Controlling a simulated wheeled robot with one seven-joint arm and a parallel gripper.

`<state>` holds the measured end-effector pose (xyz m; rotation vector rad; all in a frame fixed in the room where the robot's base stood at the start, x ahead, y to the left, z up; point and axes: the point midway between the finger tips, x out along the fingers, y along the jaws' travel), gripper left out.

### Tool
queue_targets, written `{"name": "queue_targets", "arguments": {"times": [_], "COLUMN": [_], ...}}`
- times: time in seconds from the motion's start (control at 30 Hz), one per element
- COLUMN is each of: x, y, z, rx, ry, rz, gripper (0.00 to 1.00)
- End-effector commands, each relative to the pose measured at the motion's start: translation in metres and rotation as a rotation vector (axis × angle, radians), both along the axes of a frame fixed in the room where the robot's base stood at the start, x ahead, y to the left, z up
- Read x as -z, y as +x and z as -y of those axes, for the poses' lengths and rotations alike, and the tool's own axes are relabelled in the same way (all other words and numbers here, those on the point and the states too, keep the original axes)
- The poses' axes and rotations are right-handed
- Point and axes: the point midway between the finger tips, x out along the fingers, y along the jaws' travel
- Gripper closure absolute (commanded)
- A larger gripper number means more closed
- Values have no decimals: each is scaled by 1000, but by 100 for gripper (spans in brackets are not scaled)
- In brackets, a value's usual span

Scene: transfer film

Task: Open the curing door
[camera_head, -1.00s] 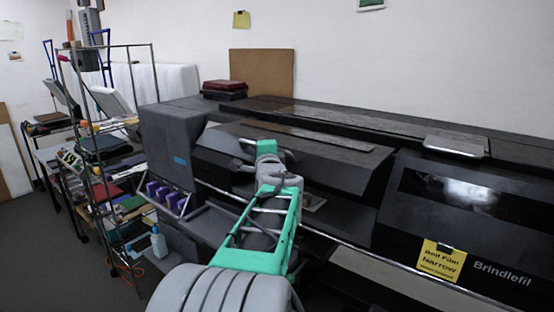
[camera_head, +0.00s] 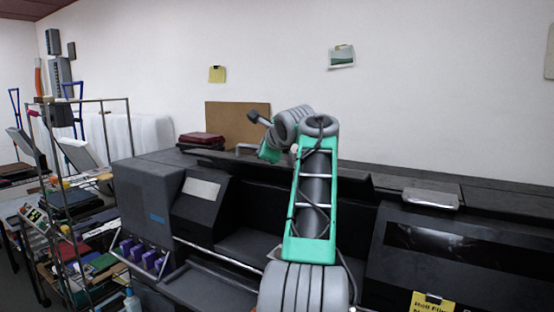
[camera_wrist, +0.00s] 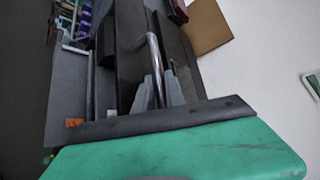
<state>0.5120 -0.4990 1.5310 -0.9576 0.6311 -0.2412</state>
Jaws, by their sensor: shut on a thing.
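The curing door (camera_head: 345,177) is the long dark lid of the black machine. In the head view it stands swung up, with the dark opening below it exposed. In the wrist view the door's dark panel (camera_wrist: 129,45) lies beyond my gripper, with a bent metal bar handle (camera_wrist: 154,46) on it. My gripper (camera_wrist: 155,89) is shut on this handle, its grey fingers around the bar.
A grey box-shaped housing (camera_head: 148,200) stands left of the opening. A metal rail (camera_head: 225,255) and purple bottles (camera_head: 140,256) are at the front left. A wire rack (camera_head: 90,160) stands farther left. The machine's right housing (camera_head: 460,240) bears a yellow sign (camera_head: 432,303).

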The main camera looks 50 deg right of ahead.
Motion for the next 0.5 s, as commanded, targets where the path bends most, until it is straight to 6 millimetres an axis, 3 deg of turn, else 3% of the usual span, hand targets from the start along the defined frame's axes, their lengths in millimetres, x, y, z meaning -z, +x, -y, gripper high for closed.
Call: {"name": "queue_targets", "arguments": {"times": [0.13, 0.5], "x": [-8, -10], "y": [10, 9], "z": [-7, -7], "rx": [-20, -16], "ry": [13, 24], "rz": [-5, -13], "gripper": [100, 100]}}
